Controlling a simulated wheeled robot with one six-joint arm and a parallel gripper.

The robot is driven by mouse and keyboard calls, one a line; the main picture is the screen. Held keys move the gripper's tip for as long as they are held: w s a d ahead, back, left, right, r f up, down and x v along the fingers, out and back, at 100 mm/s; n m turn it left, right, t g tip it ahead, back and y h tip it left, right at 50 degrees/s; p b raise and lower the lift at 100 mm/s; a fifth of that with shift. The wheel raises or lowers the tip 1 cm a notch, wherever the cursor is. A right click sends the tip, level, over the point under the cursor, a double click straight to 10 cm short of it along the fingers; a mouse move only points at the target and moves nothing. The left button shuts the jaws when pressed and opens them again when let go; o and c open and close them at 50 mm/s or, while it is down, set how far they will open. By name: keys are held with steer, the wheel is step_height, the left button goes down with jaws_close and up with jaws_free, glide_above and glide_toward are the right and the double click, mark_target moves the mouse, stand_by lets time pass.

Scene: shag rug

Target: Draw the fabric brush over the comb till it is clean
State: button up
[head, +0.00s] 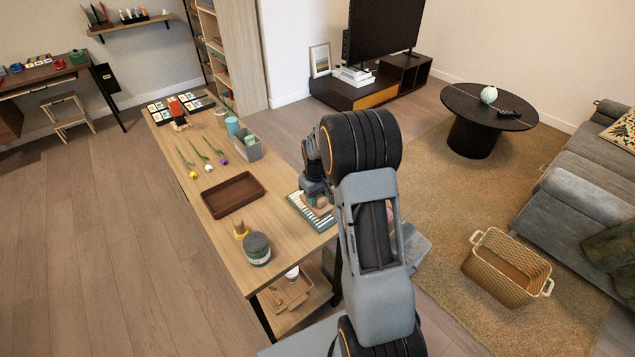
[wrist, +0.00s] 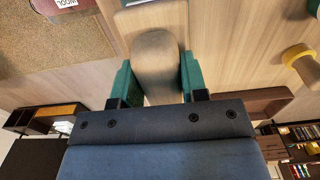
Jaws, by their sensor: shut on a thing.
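My gripper (wrist: 156,72) has its two green fingers closed on either side of a rounded, pale wooden piece, which I take to be the fabric brush (wrist: 156,50). In the head view my gripper (head: 317,197) is low over the near right edge of the long wooden table, with the brush (head: 322,203) partly hidden by my arm. Just beneath it lies a flat teal thing with white stripes (head: 300,207), perhaps the comb or what it lies on. A paler flat wooden block shows past the brush in the wrist view. I cannot tell whether the brush touches anything.
A brown tray (head: 215,208) lies left of my gripper on the table (head: 182,213). A dark jar (head: 257,253) and a small yellow-and-wood thing (head: 240,230) stand nearer. Flowers (head: 208,167) and a grey bin (head: 246,151) are farther back. A wicker basket (head: 487,278) stands on the rug.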

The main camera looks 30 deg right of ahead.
steer(key=shift+r+p, duration=1.5)
steer(key=shift+r, duration=1.1)
